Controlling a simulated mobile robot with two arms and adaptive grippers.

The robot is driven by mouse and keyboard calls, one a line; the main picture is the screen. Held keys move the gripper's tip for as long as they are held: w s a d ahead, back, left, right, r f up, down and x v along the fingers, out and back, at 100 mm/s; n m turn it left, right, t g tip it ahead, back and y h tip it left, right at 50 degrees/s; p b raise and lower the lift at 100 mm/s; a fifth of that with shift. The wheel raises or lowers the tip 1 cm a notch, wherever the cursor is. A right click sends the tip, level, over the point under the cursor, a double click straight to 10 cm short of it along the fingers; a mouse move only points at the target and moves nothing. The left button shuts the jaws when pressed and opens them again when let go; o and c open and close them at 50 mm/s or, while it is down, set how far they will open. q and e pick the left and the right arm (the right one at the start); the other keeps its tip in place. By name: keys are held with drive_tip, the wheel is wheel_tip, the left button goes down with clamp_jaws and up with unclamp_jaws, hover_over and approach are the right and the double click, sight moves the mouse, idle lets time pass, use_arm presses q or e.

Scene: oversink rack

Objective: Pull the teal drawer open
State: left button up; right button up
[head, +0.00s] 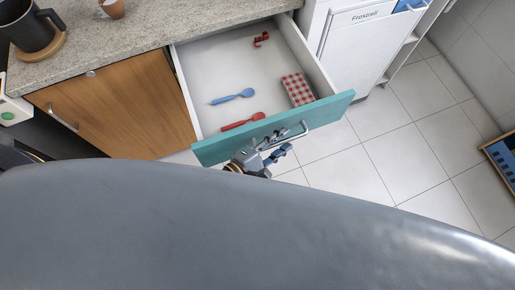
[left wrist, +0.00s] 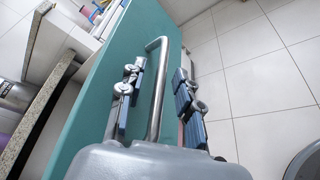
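The teal drawer (head: 222,149) stands well open below the counter, its teal front facing me and its white inside showing. Its metal bar handle (head: 312,131) runs along the front; in the left wrist view the handle (left wrist: 158,85) lies between my two finger pads. My left gripper (head: 279,145) is at the drawer front, and in the left wrist view (left wrist: 161,88) its fingers are apart, with a visible gap on each side of the bar. Part of the handle is hidden behind the fingers in the head view. My right gripper does not show.
In the drawer lie a blue spoon (head: 232,97), a red spoon (head: 243,122), a red-checked packet (head: 298,89) and a small red item (head: 262,39). A wooden cabinet door (head: 120,105) is left, a white appliance (head: 362,45) right.

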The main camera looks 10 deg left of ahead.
use_arm(q)
drive_tip(key=v, duration=1.1)
drive_tip(key=shift+s+a, duration=0.2)
drive_tip(key=shift+s, duration=0.05)
drive_tip(key=s+a+f+m+g+y, duration=0.1)
drive_tip(key=a+f+m+g+y, duration=0.15)
drive_tip(key=f, duration=0.65)
drive_tip(key=s+a+f+m+g+y, duration=0.1)
drive_tip(key=s+f+m, duration=0.15)
drive_tip(key=f, duration=0.75)
drive_tip(key=s+a+f+m+g+y, duration=0.2)
drive_tip(key=s+a+f+m, duration=0.2)
drive_tip(key=f, duration=0.4)
drive_tip(key=s+a+f+m+g+y, duration=0.2)
drive_tip(key=s+a+f+m+g, duration=0.1)
drive_tip(key=f, duration=0.6)
drive_tip(key=s+a+f+m+g+y, duration=0.2)
drive_tip(key=s+a+f+m+g, duration=0.1)
drive_tip(key=s+a+f+m, duration=0.2)
drive_tip(key=s+f+m, duration=0.2)
drive_tip(key=s+f, duration=0.1)
drive_tip(key=shift+s+f+m, duration=0.3)
drive_tip(key=shift+f, duration=0.05)
